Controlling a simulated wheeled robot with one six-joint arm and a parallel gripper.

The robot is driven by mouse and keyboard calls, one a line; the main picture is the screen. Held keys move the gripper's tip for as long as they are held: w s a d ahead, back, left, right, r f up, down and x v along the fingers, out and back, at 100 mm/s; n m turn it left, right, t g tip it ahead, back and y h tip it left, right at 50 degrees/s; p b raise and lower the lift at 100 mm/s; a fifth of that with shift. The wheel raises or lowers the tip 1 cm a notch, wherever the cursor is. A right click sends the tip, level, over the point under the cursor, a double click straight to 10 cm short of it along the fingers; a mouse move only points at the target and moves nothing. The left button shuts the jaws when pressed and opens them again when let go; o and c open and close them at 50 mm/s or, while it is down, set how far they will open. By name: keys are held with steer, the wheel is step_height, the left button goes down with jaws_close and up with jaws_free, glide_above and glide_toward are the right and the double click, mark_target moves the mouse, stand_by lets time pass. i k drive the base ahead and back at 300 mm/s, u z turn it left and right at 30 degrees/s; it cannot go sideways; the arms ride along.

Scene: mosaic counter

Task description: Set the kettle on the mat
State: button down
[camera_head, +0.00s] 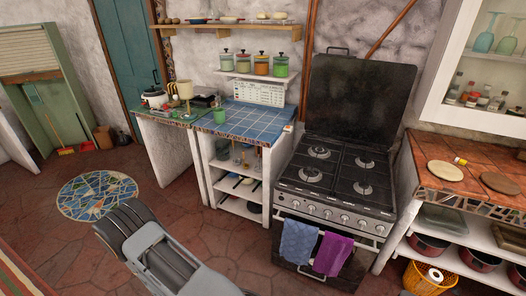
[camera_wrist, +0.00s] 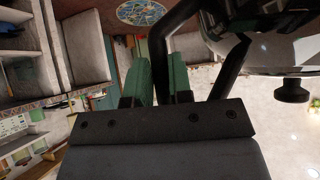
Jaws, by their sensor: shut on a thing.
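In the wrist view, a shiny metal kettle (camera_wrist: 262,48) with a black handle (camera_wrist: 158,48) fills the upper right. The handle passes between the green fingers of my gripper (camera_wrist: 157,72), which is shut on it. The kettle's body lies to the right of the fingers, with a dark knob at its lower side. I cannot make out the kettle or my gripper in the head view. A pale round mat (camera_head: 445,171) lies on the tiled counter at the right, with a darker brown round one (camera_head: 500,183) beside it. I cannot tell which is the task's mat.
A black stove (camera_head: 340,175) with its lid up stands left of the right counter (camera_head: 465,195). A small yellow item (camera_head: 460,161) is near the pale mat. A round mosaic (camera_head: 97,195) lies on the floor.

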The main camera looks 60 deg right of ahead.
mark_target(501, 182)
steer(key=k, duration=1.5)
steer(key=z, duration=3.1)
